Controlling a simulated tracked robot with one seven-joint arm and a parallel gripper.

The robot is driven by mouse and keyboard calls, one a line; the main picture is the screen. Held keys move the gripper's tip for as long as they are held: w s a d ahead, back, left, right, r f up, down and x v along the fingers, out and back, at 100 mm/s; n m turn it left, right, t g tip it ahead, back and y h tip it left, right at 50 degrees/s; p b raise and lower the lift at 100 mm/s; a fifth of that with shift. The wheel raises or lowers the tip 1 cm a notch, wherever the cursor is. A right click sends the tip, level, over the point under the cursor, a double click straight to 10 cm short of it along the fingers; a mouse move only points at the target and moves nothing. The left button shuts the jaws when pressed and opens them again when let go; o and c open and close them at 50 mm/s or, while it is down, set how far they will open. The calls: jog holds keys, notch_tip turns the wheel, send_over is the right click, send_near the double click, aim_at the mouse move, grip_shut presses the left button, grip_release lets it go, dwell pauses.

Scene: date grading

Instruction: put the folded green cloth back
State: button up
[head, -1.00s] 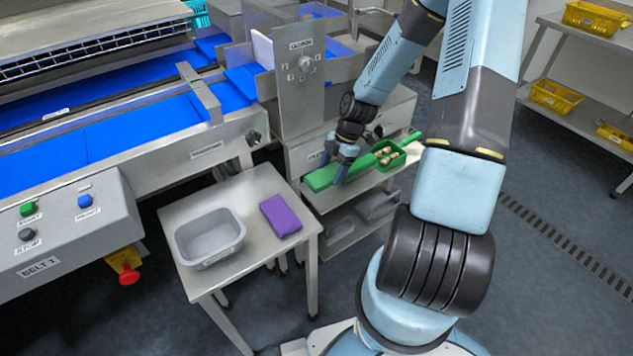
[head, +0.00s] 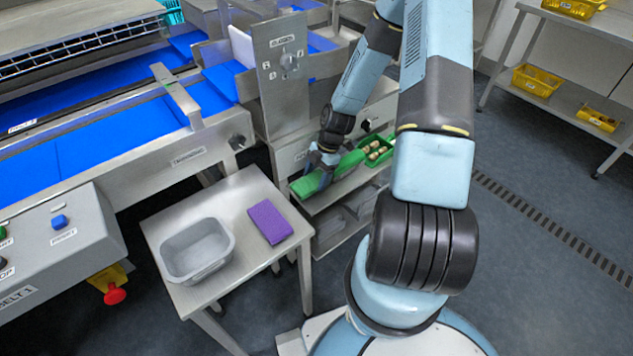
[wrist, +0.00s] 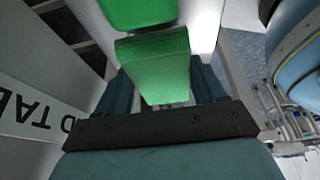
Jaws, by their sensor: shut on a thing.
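The folded green cloth (wrist: 155,75) is between the two fingers of my gripper (wrist: 165,100) in the wrist view, its far end folded over. My gripper is shut on it. In the head view my gripper (head: 320,172) is at the low steel shelf unit beside the machine, with green cloth (head: 304,187) showing next to the fingers. I cannot tell whether the cloth touches the shelf top. A green tray (head: 371,158) with several dates lies just right of it; a green tray edge (wrist: 138,12) also shows at the top of the wrist view.
A steel table (head: 222,282) in front holds a grey tub (head: 197,268) and a purple folded cloth (head: 270,222). The blue belt machine (head: 110,140) and its upright panel (head: 290,95) stand close behind. A rack with yellow crates (head: 537,80) is at the right; open floor lies between.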

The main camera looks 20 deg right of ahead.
notch_tip(320, 180, down, 3)
jog(key=shift+r, duration=0.15)
jog(key=o, duration=0.9)
jog(key=shift+o, duration=0.2)
